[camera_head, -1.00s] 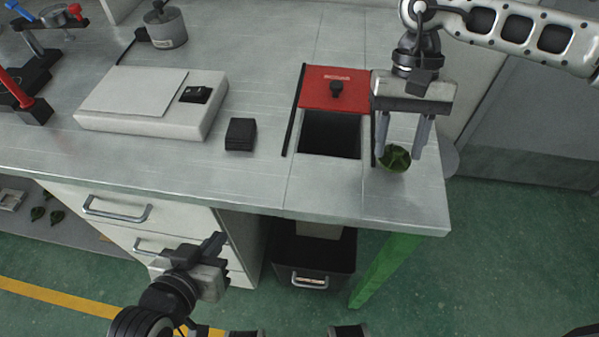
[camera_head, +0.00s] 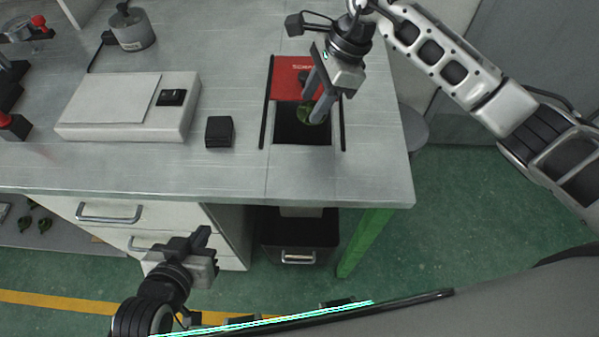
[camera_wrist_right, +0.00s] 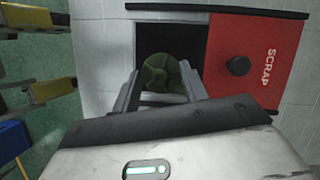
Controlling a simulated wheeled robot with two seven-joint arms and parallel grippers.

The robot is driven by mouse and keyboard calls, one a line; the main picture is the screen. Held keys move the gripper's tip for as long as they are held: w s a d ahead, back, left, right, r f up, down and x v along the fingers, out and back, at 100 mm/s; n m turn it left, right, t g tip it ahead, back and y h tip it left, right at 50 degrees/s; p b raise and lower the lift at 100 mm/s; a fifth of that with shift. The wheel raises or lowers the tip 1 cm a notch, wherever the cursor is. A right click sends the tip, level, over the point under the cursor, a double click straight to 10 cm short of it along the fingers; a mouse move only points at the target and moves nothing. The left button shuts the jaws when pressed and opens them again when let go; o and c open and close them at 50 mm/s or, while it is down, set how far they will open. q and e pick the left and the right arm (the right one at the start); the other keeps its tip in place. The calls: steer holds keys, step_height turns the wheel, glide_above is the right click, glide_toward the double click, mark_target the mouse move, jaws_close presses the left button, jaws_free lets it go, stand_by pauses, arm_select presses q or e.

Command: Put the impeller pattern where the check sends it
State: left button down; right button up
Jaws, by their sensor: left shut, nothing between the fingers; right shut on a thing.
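The green impeller pattern (camera_head: 312,112) is held between the fingers of my right gripper (camera_head: 318,100), which is shut on it. It is over the dark square opening (camera_head: 300,130) in the bench top. In the right wrist view the pattern (camera_wrist_right: 165,74) shows between the fingertips, in front of the opening (camera_wrist_right: 190,38). The red sliding lid (camera_head: 284,78) is drawn back behind the opening; it reads SCRAP in the right wrist view (camera_wrist_right: 262,50). My left gripper (camera_head: 203,240) is shut and empty, low in front of the drawers.
A black bin (camera_head: 300,238) stands on the floor under the opening. A small black block (camera_head: 219,131) and a white flat device (camera_head: 130,108) are on the bench (camera_head: 235,180) to the left. A grey pot (camera_head: 132,30) stands behind. More green pieces (camera_head: 44,225) lie low at far left.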

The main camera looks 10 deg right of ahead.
step_height(320, 180, down, 3)
steer(key=shift+r+b, duration=0.2)
steer(key=shift+b, duration=0.25)
steer(key=shift+f, duration=0.5)
arm_select(q)
steer(key=shift+w+d, duration=0.15)
steer(key=shift+d, duration=0.1)
arm_select(e)
steer(key=o, duration=1.1)
steer(key=shift+r, duration=0.15)
arm_select(q)
steer(key=shift+f+b, duration=0.1)
steer(key=shift+b, duration=0.55)
arm_select(e)
steer(key=shift+v, duration=7.85)
